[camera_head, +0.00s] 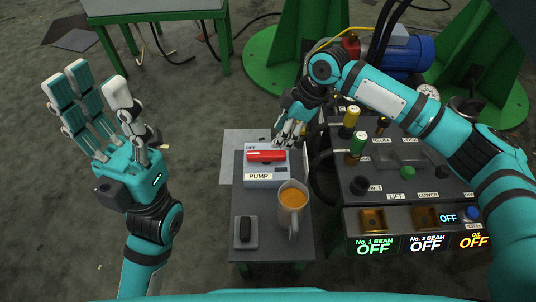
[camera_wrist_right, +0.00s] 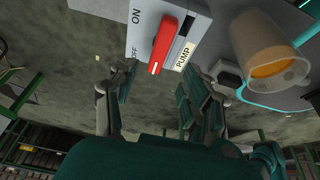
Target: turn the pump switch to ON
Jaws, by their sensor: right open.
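The pump switch is a red handle (camera_head: 266,156) on a light grey box with a PUMP label (camera_head: 259,177), on the small dark table. In the head view the handle lies across the box, with OFF printed at its upper left. In the right wrist view the red handle (camera_wrist_right: 164,45) has its white-marked end nearer OFF than ON. My right gripper (camera_head: 290,136) is open just behind and right of the box, fingers pointing down; any contact is unclear. Its fingers (camera_wrist_right: 160,95) look empty in the wrist view. My left gripper (camera_head: 94,84) is open, empty and raised at the left.
A mug of orange liquid (camera_head: 292,199) stands right in front of the box; it also shows in the wrist view (camera_wrist_right: 265,55). A black item on a small grey plate (camera_head: 245,247) is at the table's front left. A control panel (camera_head: 405,180) with knobs stands at the right.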

